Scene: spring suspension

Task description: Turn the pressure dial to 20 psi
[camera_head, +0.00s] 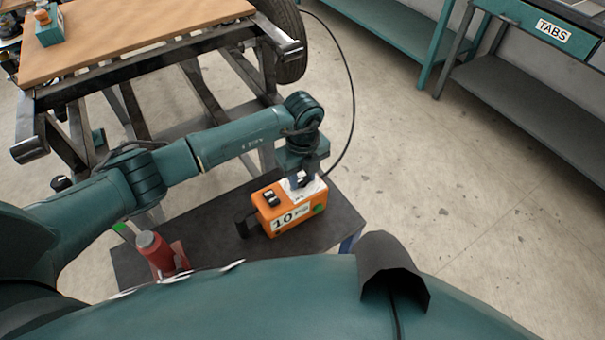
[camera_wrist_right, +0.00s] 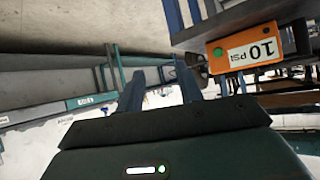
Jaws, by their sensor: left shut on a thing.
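The orange inflator box (camera_head: 286,212) sits on the dark cart top, and its front display reads 10. It also shows in the right wrist view (camera_wrist_right: 252,51), where the display reads 10 PSI. The pressure dial's white face (camera_head: 313,190) is on top of the box, at its right end. My left gripper (camera_head: 304,183) points down from above and is shut on the dial's dark knob, which its fingers largely hide. My right gripper (camera_wrist_right: 161,82) is open and empty, apart from the box; I do not see it in the head view.
A red bottle jack (camera_head: 158,252) stands on the dark cart top (camera_head: 215,225) left of the box. A black hose (camera_head: 350,100) arcs up behind the box toward a tire (camera_head: 288,40).

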